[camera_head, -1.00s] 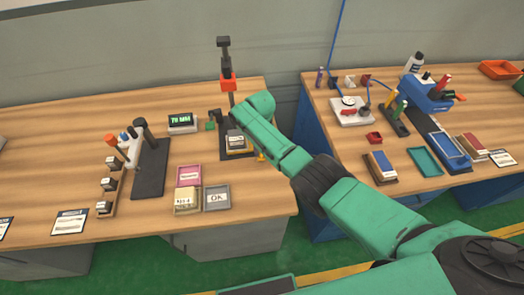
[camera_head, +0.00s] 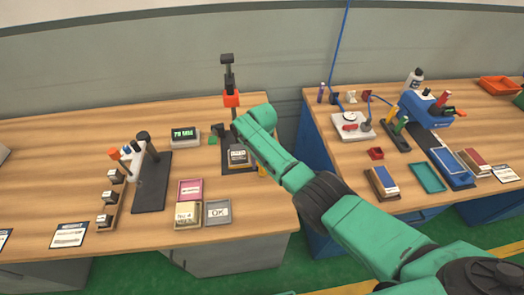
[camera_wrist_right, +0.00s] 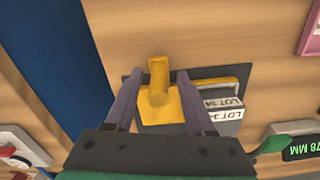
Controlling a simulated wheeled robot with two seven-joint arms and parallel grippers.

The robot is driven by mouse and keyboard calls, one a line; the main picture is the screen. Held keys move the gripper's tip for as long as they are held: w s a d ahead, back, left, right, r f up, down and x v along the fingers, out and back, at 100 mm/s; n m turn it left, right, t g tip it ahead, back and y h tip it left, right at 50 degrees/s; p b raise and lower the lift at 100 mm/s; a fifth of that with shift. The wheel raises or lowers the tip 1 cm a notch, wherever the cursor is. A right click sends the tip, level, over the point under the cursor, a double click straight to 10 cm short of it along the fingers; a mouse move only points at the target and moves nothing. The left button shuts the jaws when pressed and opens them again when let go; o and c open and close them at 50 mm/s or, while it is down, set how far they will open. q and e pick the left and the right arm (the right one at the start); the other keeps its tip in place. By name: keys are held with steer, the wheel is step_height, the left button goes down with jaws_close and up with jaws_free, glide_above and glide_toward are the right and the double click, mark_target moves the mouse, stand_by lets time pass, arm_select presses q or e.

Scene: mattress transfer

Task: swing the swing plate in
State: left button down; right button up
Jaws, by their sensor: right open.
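The swing plate is yellow with an upright post; in the right wrist view (camera_wrist_right: 165,110) it lies over a dark base, beside a labelled lot block (camera_wrist_right: 222,110). My right gripper (camera_wrist_right: 158,74) is open, with one finger on each side of the yellow post. I cannot tell whether either finger touches it. In the head view my green right arm reaches to the dark station (camera_head: 229,163) on the left bench and hides most of the hand and the plate. The lot block (camera_head: 238,157) shows there too. My left gripper is not in view.
A post with a red clamp (camera_head: 231,98) rises behind the station. A green display (camera_head: 184,137), a pink tray (camera_head: 189,190) and a grey OK tray (camera_head: 217,211) stand nearby. A gap separates the left bench from the right bench (camera_head: 400,150), which holds several tools and trays.

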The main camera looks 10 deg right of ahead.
step_height(320, 180, up, 14)
steer(key=shift+f+b, duration=0.25)
steer(key=shift+b, duration=0.1)
